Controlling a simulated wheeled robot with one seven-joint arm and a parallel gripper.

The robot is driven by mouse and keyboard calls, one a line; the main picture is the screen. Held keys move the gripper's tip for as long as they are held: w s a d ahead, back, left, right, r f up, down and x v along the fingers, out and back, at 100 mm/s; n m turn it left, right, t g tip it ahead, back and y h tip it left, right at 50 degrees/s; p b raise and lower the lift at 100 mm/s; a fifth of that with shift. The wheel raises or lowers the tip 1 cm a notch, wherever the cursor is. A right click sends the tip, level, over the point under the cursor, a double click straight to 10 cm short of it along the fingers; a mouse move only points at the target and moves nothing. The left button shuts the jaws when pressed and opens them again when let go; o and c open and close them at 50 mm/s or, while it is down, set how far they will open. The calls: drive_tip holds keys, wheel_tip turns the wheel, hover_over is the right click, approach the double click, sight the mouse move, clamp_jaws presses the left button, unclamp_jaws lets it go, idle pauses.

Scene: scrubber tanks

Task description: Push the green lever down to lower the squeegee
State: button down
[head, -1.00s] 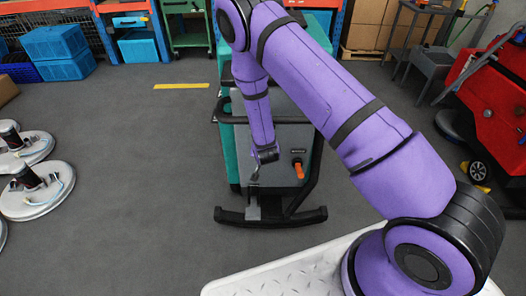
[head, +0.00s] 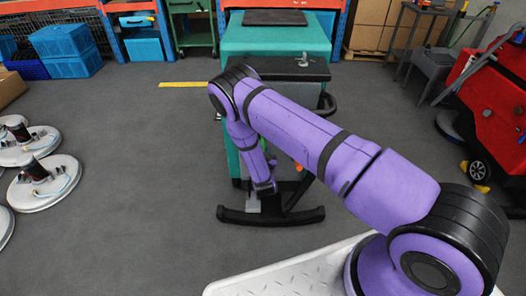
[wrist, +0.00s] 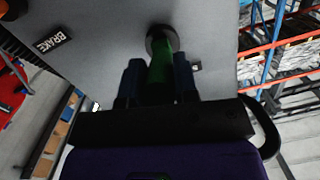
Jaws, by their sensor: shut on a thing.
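The green lever (wrist: 160,75) sticks out of the grey panel (wrist: 110,50) through a round dark collar in the wrist view. My gripper (wrist: 158,82) has one dark finger on each side of the lever and is shut on it. In the head view my gripper (head: 266,190) is low at the back of the teal scrubber (head: 275,38), and my arm hides the lever and most of the panel. The black curved squeegee (head: 285,218) is below my gripper, close to the floor.
A bit of orange handle (head: 298,167) shows right of my forearm. A BRAKE label (wrist: 52,42) is on the panel in the wrist view. Round floor machines (head: 45,185) stand at left and a red machine (head: 495,110) at right.

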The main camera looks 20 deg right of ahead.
drive_tip(key=shift+w+d+f+t+h, duration=0.1)
drive_tip(key=shift+w+f+t+h, duration=0.05)
drive_tip(key=shift+f+t, duration=0.4)
drive_tip(key=shift+w+f+t+h, duration=0.15)
drive_tip(key=shift+f+t, duration=0.15)
drive_tip(key=shift+t, duration=0.45)
drive_tip(key=c, duration=0.9)
unclamp_jaws()
drive_tip(key=v, duration=1.1)
drive_tip(key=shift+w+f, duration=0.1)
